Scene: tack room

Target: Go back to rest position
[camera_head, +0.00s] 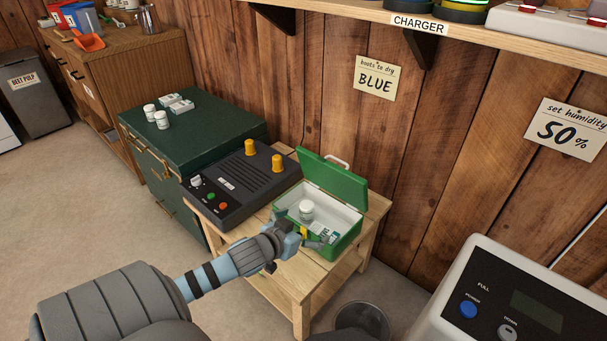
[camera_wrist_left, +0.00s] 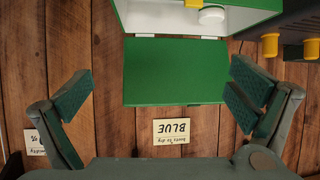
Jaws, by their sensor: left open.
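My left gripper (camera_head: 306,239) is at the near side of a green box (camera_head: 349,246) with its lid raised. The box stands on a small wooden table. Inside the box are a white bottle (camera_head: 306,209) and a small white and green packet (camera_head: 327,234). In the left wrist view the left gripper (camera_wrist_left: 160,95) has its fingers wide apart with nothing between them touching either finger. The green lid (camera_wrist_left: 175,72) shows beyond, between the fingers. The bottle (camera_wrist_left: 211,17) also shows at the top there. My right gripper is not in view.
A dark boot dryer (camera_head: 240,182) with yellow posts stands left of the box. A green cabinet (camera_head: 190,130) behind it holds white bottles and packets. A shelf (camera_head: 480,30) runs above. A white machine (camera_head: 515,295) stands at the right. The floor at left is clear.

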